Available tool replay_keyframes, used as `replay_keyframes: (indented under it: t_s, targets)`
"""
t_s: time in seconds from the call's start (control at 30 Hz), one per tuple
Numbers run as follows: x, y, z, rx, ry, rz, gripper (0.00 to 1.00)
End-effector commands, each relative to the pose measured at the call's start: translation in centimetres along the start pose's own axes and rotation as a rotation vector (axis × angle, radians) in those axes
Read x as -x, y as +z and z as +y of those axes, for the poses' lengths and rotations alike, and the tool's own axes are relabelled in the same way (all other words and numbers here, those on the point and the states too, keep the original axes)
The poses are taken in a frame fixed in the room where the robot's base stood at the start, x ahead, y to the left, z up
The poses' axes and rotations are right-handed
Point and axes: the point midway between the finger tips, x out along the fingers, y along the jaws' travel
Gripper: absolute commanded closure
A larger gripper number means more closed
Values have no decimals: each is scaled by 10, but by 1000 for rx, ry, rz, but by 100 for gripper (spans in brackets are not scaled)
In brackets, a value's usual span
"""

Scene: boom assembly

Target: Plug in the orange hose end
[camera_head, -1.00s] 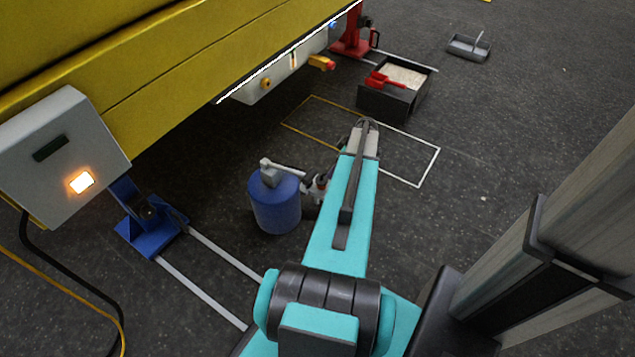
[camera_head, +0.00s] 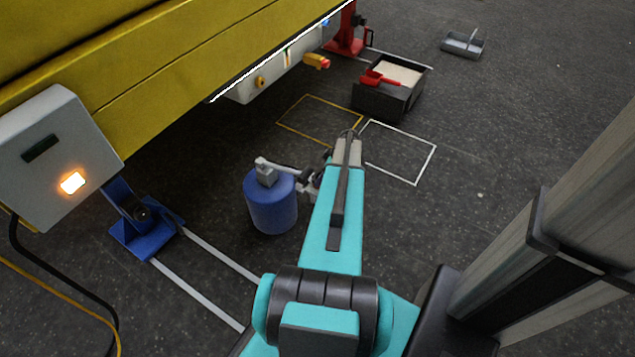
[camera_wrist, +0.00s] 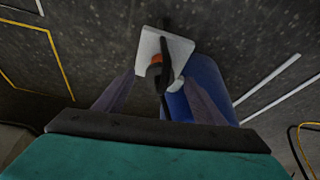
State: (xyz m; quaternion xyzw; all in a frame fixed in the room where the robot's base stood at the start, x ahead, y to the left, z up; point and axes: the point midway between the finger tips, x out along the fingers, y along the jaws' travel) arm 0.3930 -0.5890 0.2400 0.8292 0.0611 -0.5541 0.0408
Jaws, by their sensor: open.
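A blue drum (camera_head: 271,205) stands on the floor left of my arm, with a pale block (camera_head: 266,178) on top. In the wrist view, the pale block (camera_wrist: 178,46) carries a small orange part (camera_wrist: 156,60) and a dark curved piece, likely the orange hose end. My gripper (camera_wrist: 160,84) is open, its two fingers on either side of this dark piece; contact cannot be told. In the head view my gripper (camera_head: 308,182) is beside the drum top, partly hidden by my arm. A grey panel (camera_head: 250,91) under the yellow boom has a yellow-orange fitting (camera_head: 260,82) and a yellow-red one (camera_head: 317,62).
The yellow boom (camera_head: 190,50) overhangs the left. A grey box with a lit orange lamp (camera_head: 72,183) hangs near a blue stand (camera_head: 143,225). A dark sand tray (camera_head: 385,101) with a red scoop lies beyond. Floor on the right is mostly clear.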

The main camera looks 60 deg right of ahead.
Motion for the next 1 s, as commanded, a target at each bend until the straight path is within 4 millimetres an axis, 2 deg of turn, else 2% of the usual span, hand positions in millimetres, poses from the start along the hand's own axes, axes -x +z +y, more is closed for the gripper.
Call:
replay_keyframes:
  t_s: [0.47,0.8,1.0]
  targets:
    - [-6,-1,0,0,0,0,36]
    - [-43,-4,0,1,-2,0,36]
    - [-55,-4,0,1,0,0,36]
